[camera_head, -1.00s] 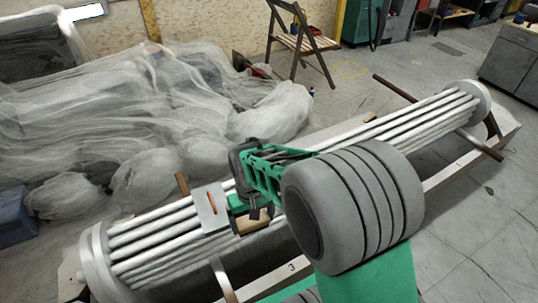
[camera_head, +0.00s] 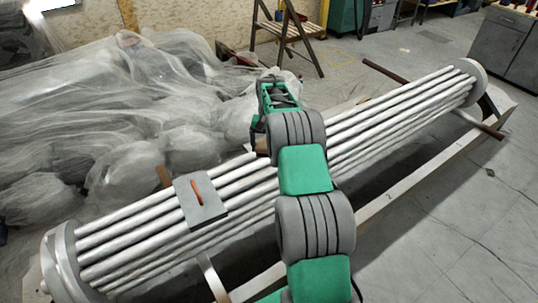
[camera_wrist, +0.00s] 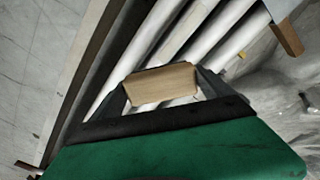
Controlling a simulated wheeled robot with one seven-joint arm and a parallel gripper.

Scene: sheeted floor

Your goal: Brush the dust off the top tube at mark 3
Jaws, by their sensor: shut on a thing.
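A bundle of long pale tubes (camera_head: 140,230) between round end plates lies diagonally across the head view. My gripper (camera_head: 259,143) is over the far side of the bundle, around its middle and mostly behind my arm. It is shut on a wooden block, likely the brush (camera_wrist: 162,86), which shows between the fingers in the wrist view. Bristles are not visible, and I cannot tell whether it touches the tubes. My arm covers part of the bundle's middle and front. The number 3 mark is not visible now, and I cannot make out dust on the top tube.
A grey plate with an orange strip (camera_head: 200,202) sits on the tubes left of my gripper. Brown bars stick out from the bundle. Floor at right is open.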

